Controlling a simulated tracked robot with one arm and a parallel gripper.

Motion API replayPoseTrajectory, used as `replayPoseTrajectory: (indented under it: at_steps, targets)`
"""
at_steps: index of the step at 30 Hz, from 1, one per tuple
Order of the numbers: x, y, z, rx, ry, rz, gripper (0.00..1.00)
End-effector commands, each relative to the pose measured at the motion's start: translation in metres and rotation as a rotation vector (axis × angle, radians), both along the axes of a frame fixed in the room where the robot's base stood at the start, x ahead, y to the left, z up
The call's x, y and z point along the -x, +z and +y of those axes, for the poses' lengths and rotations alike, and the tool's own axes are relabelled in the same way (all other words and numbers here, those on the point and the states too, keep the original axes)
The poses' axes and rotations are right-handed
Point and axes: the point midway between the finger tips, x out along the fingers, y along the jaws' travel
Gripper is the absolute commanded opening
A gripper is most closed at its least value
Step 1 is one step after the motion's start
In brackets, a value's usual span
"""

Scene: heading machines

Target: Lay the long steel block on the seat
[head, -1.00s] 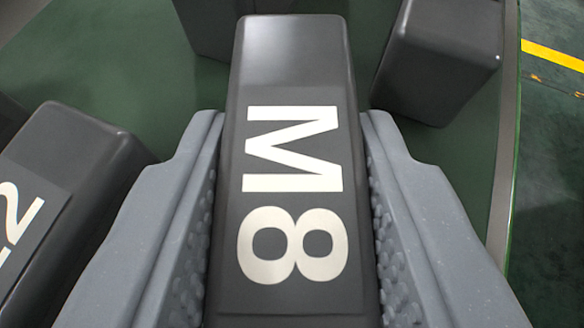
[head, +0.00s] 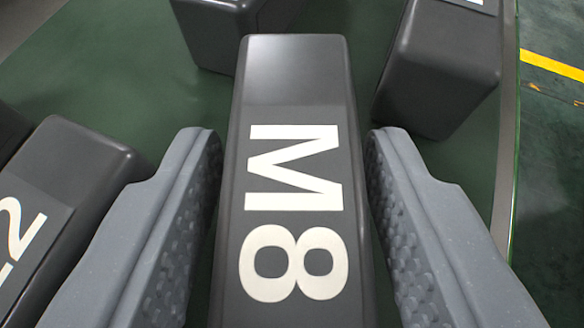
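A long dark grey block (head: 293,88) marked M8 in white lies lengthwise between the fingers of my gripper (head: 295,137). Its far end points up the picture and its near end runs out of the bottom edge. My gripper is open, with a ridged finger on each side of the block. A narrow gap shows between each finger and the block. The block's underside is hidden, so I cannot tell exactly what it rests on. No seat can be told apart from the green surface (head: 110,80).
Another dark block (head: 75,165), with a white 2 on its label, lies close on the left. A dark block (head: 440,75) stands at the upper right and another (head: 225,35) at the top. The green surface ends at a rim (head: 507,150); floor with a yellow line (head: 555,62) lies beyond.

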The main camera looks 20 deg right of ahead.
Motion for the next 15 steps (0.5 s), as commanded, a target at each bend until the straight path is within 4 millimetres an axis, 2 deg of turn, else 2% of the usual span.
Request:
replayPoseTrajectory:
  at_steps: [1,12,15]
  targets:
    - [0.011,-0.009,0.0,0.014,0.001,0.025,0.4]
    - [0.084,0.04,0.027,0.002,0.014,0.005,0.4]
    - [0.093,0.047,0.03,0.001,0.009,0.003,0.4]
